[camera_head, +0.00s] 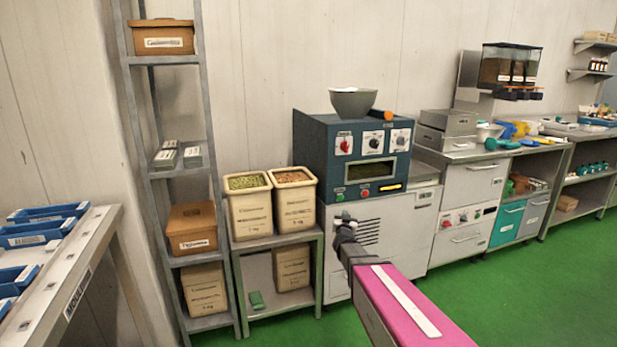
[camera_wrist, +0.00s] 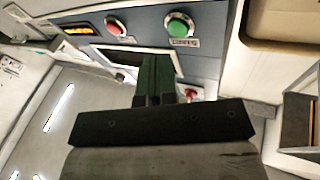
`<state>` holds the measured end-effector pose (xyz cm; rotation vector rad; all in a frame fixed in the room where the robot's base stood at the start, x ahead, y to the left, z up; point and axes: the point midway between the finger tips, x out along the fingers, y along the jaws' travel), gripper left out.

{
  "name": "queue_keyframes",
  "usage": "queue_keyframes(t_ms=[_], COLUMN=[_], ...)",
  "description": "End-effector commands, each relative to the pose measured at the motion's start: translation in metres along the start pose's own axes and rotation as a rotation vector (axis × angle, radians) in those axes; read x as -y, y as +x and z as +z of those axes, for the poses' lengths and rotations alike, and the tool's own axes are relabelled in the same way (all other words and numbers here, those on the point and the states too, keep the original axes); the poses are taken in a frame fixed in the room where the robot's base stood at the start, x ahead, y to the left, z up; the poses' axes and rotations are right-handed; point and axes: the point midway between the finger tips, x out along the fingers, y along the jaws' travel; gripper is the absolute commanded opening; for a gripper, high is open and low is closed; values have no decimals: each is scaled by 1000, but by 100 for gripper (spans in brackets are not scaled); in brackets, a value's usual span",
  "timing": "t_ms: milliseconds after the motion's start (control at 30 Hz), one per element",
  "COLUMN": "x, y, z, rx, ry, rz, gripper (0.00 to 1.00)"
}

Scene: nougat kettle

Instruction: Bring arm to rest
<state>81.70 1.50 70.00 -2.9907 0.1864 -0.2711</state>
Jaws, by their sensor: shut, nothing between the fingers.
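My arm (camera_head: 405,305), pink with a white stripe, reaches from the bottom right of the head view towards the machine. My gripper (camera_head: 345,219) is in front of the lower white front of the blue-grey machine (camera_head: 318,133), below its control panel. In the wrist view, the dark fingers of my gripper (camera_wrist: 156,65) are together and empty. Behind them show a red button (camera_wrist: 115,26), a green button (camera_wrist: 180,25) and a dark opening. I cannot tell whether the fingertips touch the machine.
A grey bowl (camera_head: 353,104) stands on the machine. Two filled bins (camera_head: 248,212) stand on a small table to its left, beside a tall shelf rack (camera_head: 212,120). A bench with blue trays (camera_head: 40,235) is at left. Counters (camera_head: 470,190) run right; green floor (camera_head: 540,275) is open there.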

Motion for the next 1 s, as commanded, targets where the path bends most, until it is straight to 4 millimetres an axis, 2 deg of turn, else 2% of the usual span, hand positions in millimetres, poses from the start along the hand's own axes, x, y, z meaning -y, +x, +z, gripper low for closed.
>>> queue_keyframes(t_ms=[267,533,667,800,900,1000], x=[0,-17,-30,-47,-57,-65], y=[-65,-159,-213,-272,-308,-332], z=[43,75,80,77,71,64], rx=[467,944,1175,1415,1555,1657], ry=[-41,-96,-128,-161,-180,-195], rz=[-103,-130,-115,-78,-46,-18], gripper=[0,0,0,0,0,0])
